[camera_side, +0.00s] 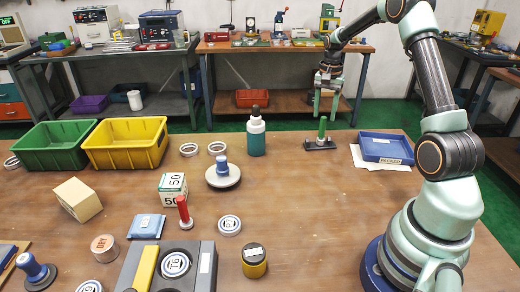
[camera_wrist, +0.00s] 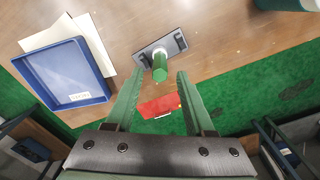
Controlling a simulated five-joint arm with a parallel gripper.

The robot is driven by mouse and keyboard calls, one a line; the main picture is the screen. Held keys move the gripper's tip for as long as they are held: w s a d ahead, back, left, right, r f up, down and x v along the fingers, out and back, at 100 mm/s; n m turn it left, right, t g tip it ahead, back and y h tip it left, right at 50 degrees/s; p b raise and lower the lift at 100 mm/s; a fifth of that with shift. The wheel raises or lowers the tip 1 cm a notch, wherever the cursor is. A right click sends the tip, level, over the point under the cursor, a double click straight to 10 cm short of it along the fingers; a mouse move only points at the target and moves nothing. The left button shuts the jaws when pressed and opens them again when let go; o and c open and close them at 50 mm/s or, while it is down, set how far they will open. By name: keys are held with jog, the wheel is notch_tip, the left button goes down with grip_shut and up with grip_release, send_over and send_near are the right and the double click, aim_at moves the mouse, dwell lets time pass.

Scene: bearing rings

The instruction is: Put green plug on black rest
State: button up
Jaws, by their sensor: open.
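The green plug (camera_side: 322,128) stands upright on the black rest (camera_side: 309,145), near the far edge of the wooden table. In the wrist view, the plug (camera_wrist: 160,68) rises from the middle of the rest (camera_wrist: 177,38), with the rest's dark ends showing on both sides. My gripper (camera_side: 326,107) is open and empty just above the plug, pointing down. In the wrist view its two fingers (camera_wrist: 156,79) are spread, with the plug near the gap between their tips and not clasped.
A blue tray (camera_side: 387,144) lies on white paper right of the rest. A teal bottle (camera_side: 256,137) stands to its left. Farther left are a white disc with a blue knob (camera_side: 223,175), yellow bin (camera_side: 124,145) and green bin (camera_side: 52,149).

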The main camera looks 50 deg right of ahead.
notch_tip(320, 180, up, 5)
jog(key=shift+a+r, duration=0.15)
jog(key=shift+r, duration=0.1)
jog(key=s+a+r+n+t+h, duration=0.1)
jog(key=a+r+n, duration=0.25)
jog(key=a, duration=0.45)
jog(key=a+r+n+t, duration=0.1)
jog(key=a+r+n, duration=0.2)
jog(key=a+r, duration=0.3)
jog(key=s+a+n+t, duration=0.1)
jog(key=s+a+n, duration=0.3)
jog(key=a, duration=0.4)
jog(key=s+a+n+t+y, duration=0.1)
jog(key=s+a+n+t, duration=0.1)
jog(key=s+a+n, duration=0.2)
jog(key=s+a+f, duration=0.1)
jog(key=a, duration=0.2)
jog(key=shift+s+a+t, duration=0.3)
jog(key=shift+s+a, duration=0.05)
